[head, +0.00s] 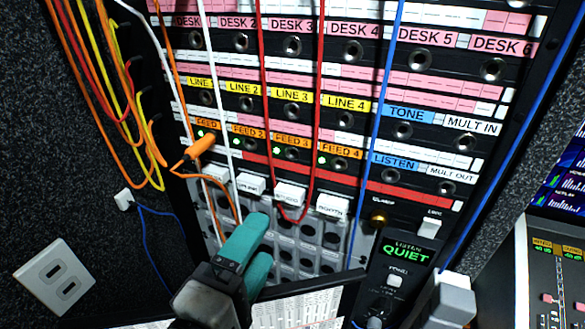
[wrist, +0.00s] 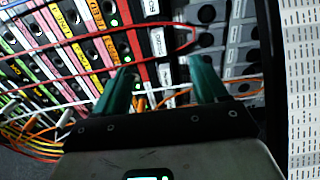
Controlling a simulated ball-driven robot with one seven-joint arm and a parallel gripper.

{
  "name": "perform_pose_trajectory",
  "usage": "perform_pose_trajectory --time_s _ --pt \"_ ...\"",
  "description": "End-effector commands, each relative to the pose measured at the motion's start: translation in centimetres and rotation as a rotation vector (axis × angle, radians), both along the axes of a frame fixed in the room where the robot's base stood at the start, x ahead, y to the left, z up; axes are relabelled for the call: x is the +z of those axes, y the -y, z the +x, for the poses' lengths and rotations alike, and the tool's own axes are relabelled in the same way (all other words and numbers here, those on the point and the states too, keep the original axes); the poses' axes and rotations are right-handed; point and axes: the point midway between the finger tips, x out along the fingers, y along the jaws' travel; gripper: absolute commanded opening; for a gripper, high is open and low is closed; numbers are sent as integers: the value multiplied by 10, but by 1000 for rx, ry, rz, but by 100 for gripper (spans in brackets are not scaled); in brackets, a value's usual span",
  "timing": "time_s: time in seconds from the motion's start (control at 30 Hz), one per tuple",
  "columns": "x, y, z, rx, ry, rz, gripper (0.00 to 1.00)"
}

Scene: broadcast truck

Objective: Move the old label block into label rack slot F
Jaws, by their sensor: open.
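Several white label blocks sit in a row along the top of a grey rack with dark round openings (head: 308,242). One reads STUDIO (head: 290,195), one to its right seems to read ARCHIVE (head: 332,206), and another reads UPLINK (head: 250,185). I cannot tell which is the old label block, and no slot letter F is readable. My gripper (head: 264,240) has teal fingers, open and empty, in front of the rack below the blocks. In the wrist view the fingers (wrist: 157,72) stand apart, with a white block (wrist: 165,73) seen between them.
Red cords (head: 318,110), a white cord (head: 222,100) and a blue cord (head: 378,120) hang across the patch panel. An orange plug (head: 200,146) sticks out at left. A black LISTEN unit (head: 395,275) stands right of the rack. A printed sheet (head: 300,310) lies below.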

Motion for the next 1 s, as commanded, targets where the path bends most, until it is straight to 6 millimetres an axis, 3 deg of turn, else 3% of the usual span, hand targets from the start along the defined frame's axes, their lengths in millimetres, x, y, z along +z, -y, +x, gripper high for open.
perform_pose_trajectory --time_s 0.53,1.0 --pt "-1 2 5 -1 0 0 72" --pt "0 22 60 -4 0 -1 72"
